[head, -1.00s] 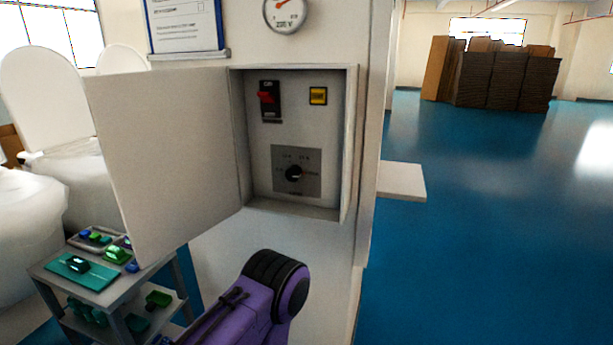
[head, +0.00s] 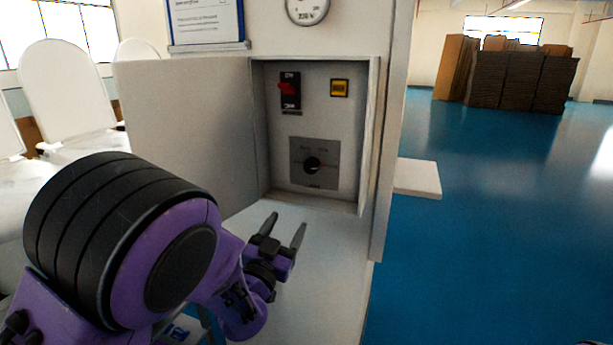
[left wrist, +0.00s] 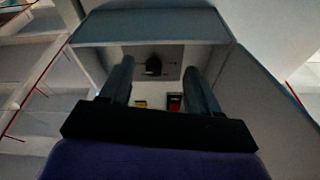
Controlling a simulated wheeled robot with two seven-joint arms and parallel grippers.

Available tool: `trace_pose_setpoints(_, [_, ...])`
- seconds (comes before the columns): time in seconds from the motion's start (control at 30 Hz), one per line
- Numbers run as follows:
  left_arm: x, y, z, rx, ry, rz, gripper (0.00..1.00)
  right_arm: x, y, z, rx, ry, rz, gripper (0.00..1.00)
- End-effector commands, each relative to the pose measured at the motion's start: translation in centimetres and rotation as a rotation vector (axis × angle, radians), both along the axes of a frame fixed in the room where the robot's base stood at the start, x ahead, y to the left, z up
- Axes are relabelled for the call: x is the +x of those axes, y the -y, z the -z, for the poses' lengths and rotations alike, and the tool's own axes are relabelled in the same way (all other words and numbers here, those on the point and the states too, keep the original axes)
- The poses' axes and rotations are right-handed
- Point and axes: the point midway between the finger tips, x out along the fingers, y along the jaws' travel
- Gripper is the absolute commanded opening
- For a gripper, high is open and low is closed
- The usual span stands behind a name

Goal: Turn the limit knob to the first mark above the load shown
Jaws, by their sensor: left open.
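The limit knob (head: 312,165) is a round black knob on a grey plate (head: 331,181) inside the open wall box. The marks around it are too small to read. In the left wrist view the knob (left wrist: 153,66) shows between and beyond my fingers. The round dial gauge (head: 307,8) above the box is cut off by the top edge, and its needle is not readable. My left gripper (head: 287,225) is open and empty, below and in front of the box opening, apart from the knob. My right gripper is not in view.
The box door (head: 187,130) stands open to the left. A red rocker switch (head: 287,88) and a yellow button (head: 339,88) sit above the knob. A pale ledge (head: 417,178) juts out at right. Stacked brown boards (head: 520,80) stand far back; the blue floor is clear.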

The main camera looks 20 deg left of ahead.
Motion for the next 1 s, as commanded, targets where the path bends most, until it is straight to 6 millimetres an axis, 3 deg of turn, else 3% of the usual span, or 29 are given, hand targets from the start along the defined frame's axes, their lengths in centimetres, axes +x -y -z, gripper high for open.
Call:
trace_pose_setpoints(0.03, [0.1,0.5,-2.6,0.027,0.067,0.014,0.62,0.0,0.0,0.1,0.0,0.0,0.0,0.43])
trace_pose_setpoints(0.1, [0.2,1.1,-4.9,0.053,0.122,0.025,0.62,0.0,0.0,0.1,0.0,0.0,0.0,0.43])
trace_pose_setpoints(0.2, [0.9,1.3,-6.3,0.063,0.146,0.029,0.62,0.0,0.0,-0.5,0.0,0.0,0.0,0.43])
trace_pose_setpoints(0.6, [8.4,2.0,-9.3,0.059,0.14,0.028,0.62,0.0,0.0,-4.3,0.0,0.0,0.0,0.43])
trace_pose_setpoints(0.77, [9.7,2.2,-9.5,0.06,0.139,0.029,0.62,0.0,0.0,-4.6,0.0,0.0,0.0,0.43])
trace_pose_setpoints(1.0, [9.8,2.2,-9.4,0.06,0.138,0.029,0.62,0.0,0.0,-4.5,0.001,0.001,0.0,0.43])
